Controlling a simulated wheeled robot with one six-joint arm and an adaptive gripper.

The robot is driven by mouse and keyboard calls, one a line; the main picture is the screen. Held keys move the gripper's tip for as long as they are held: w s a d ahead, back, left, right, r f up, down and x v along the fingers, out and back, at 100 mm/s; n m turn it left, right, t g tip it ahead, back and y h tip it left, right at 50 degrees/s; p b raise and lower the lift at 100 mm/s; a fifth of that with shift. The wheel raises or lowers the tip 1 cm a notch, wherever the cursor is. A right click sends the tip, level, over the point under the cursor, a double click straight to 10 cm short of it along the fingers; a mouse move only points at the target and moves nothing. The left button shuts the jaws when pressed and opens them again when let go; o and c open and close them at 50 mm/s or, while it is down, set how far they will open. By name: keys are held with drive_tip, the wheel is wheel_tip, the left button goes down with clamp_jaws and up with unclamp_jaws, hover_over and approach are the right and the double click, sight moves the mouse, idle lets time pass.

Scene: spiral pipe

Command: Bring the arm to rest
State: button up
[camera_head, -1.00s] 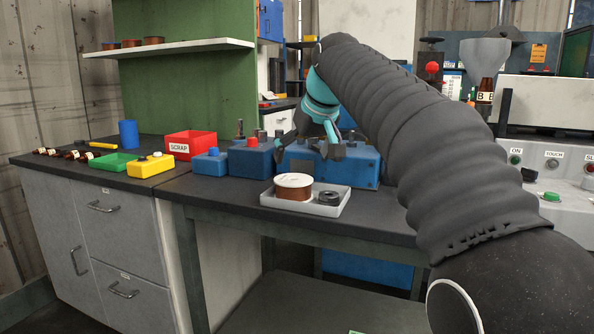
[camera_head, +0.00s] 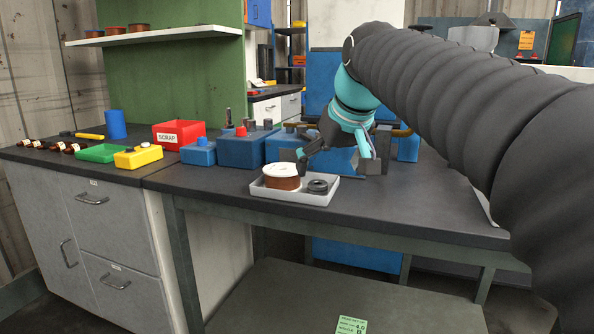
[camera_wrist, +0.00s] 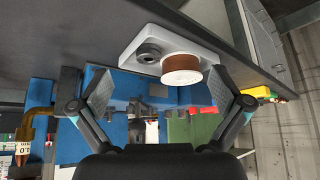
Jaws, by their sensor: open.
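My gripper (camera_head: 336,165) is open and empty in the head view, above the dark workbench and just behind and right of a white tray (camera_head: 318,198). My arm reaches in from the right under a dark ribbed cover. The tray holds a copper-coloured spool with a white top (camera_head: 281,176) and a dark ring (camera_head: 318,186). In the wrist view both fingers (camera_wrist: 160,110) are spread wide with nothing between them. The tray (camera_wrist: 140,38), spool (camera_wrist: 181,70) and ring (camera_wrist: 149,52) show beyond them. The finger pads appear clear of the tray, though the exact gap is unclear.
Blue boxes (camera_head: 242,150) stand behind the tray, some partly hidden by my gripper. A red scrap bin (camera_head: 178,135), a yellow box (camera_head: 138,157), a green tray (camera_head: 102,153) and a blue cylinder (camera_head: 116,124) stand left. The bench front right of the tray is clear.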

drive_tip(key=s+d+f+m+h+p, duration=0.1)
drive_tip(key=s+d+f, duration=0.4)
drive_tip(key=s+f, duration=0.6)
drive_tip(key=s+d+f+m+h+p, duration=0.1)
drive_tip(key=s+d+f, duration=0.4)
drive_tip(key=s+f, duration=0.6)
drive_tip(key=shift+s+f+m+g, duration=0.3)
drive_tip(key=shift+s+f+m, duration=0.05)
drive_tip(key=shift+s+m, duration=0.5)
